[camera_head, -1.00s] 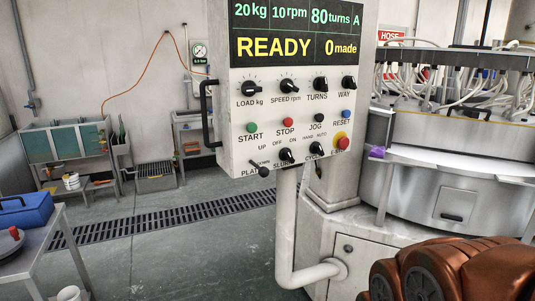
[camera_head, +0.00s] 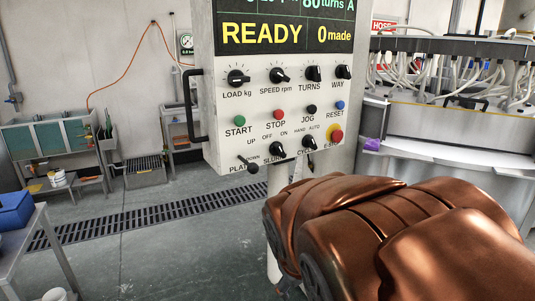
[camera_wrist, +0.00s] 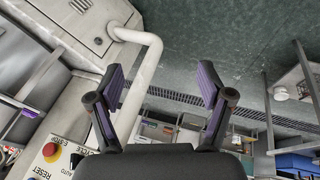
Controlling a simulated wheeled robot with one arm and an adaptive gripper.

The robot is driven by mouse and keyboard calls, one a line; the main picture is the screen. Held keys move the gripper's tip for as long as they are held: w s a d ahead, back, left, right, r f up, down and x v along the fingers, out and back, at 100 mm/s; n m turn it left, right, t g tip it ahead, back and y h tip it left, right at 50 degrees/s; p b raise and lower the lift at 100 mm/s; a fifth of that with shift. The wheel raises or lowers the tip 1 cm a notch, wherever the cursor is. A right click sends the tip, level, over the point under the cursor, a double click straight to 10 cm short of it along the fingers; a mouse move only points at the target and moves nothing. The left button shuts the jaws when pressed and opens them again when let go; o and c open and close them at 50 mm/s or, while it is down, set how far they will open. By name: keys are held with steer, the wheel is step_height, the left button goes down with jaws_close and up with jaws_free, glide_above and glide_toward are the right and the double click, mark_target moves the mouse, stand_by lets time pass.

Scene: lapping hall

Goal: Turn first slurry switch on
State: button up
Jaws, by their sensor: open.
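The slurry switch (camera_head: 277,149) is a black knob on the bottom row of the white control panel (camera_head: 221,100), under OFF and ON lettering. Its label is partly cut off. The knob's pointer is too small for me to tell its setting. My copper-coloured arm covers the lower right of the head view, and my gripper is hidden there. In the wrist view my gripper (camera_wrist: 162,88) is open and empty, with two purple-padded fingers apart. The panel's corner with the red emergency button (camera_wrist: 50,150) shows at the lower left of that view, beside the gripper.
A white pipe (camera_wrist: 150,65) runs below the panel, close to the gripper's fingers in the wrist view. The lapping machine (camera_head: 440,122) stands at the right. A table with a blue box (camera_head: 14,209) is at the left. The floor between is open, with a drain grate (camera_head: 150,214).

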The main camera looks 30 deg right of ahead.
mark_target(282, 153)
steer(key=w+d+r+n+t+h+b, duration=0.2)
steer(key=w+d+r+n+t+h, duration=0.6)
steer(key=w+d+r, duration=1.15)
steer(key=shift+w+a+f+n+t+y, duration=0.55)
steer(key=shift+w+f+n+t+y, duration=0.55)
steer(key=shift+w+n+y, duration=1.2)
steer(key=shift+w+a+f+n+t+y, duration=0.75)
steer(key=shift+w+n+t+y, duration=0.7)
steer(key=shift+w+n, duration=1.45)
steer(key=shift+w+a+f+n+t+y, duration=0.4)
steer(key=shift+w+f+n+t+y, duration=0.65)
steer(key=shift+w+n+y, duration=1.55)
steer(key=shift+s+n+h, duration=0.4)
steer(key=shift+h, duration=0.05)
steer(key=c, duration=1.2)
steer(key=shift+o, duration=0.2)
